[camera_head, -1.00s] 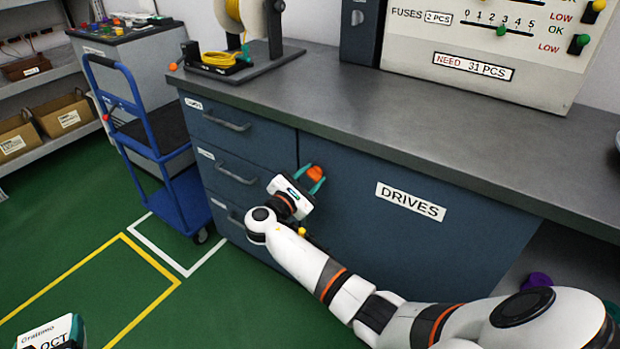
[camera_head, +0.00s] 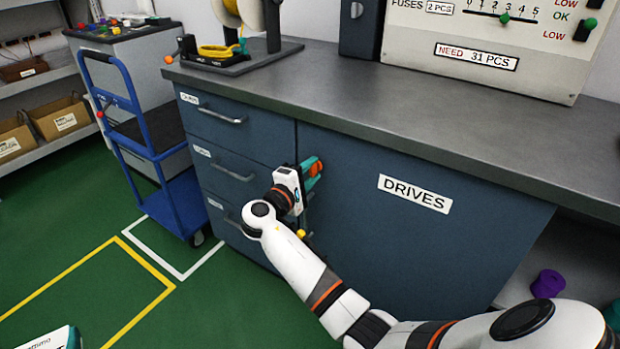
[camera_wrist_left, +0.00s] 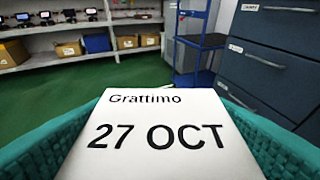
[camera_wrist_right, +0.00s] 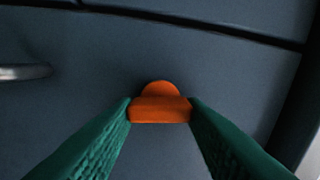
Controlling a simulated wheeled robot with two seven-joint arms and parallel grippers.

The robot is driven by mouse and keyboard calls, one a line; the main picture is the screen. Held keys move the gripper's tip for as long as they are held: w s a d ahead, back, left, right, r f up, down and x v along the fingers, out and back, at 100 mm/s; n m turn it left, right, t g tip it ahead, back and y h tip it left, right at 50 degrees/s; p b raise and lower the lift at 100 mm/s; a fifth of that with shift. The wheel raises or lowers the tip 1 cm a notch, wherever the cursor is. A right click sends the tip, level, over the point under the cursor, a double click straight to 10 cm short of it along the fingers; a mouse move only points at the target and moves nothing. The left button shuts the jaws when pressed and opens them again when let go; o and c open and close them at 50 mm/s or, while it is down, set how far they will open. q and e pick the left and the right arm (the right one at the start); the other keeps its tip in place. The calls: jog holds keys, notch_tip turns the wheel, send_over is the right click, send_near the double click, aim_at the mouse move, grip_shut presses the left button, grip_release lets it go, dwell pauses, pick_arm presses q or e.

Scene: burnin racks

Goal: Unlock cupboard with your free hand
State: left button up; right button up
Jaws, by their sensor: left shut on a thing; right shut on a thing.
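The cupboard (camera_head: 410,245) is a dark blue door labelled DRIVES under the counter, and it looks closed. An orange lock knob (camera_head: 316,168) sits at its upper left corner. My right gripper (camera_head: 312,174) is shut on the knob; in the right wrist view the orange knob (camera_wrist_right: 160,109) is between the green fingertips. My left gripper is shut on a white box (camera_wrist_left: 160,135) printed "Grattimo 27 OCT", which fills the left wrist view. A corner of the box (camera_head: 48,338) shows at the bottom left of the head view.
Drawers with bar handles (camera_head: 235,167) are left of the door. A blue trolley (camera_head: 180,200) stands beside them. The grey counter (camera_head: 400,110) carries a cable spool and a panel (camera_head: 480,75). A purple object (camera_head: 548,284) lies on the right. Green floor is open at left.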

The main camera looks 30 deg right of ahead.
pick_arm(q)
jog(key=shift+f+b, duration=0.5)
jog(key=shift+f, duration=0.2)
pick_arm(e)
jog(key=shift+f+m, duration=0.15)
jog(key=shift+m, duration=0.65)
jog(key=o, duration=1)
pick_arm(q)
jog(key=shift+r+p, duration=0.6)
pick_arm(e)
jog(key=v, duration=1.2)
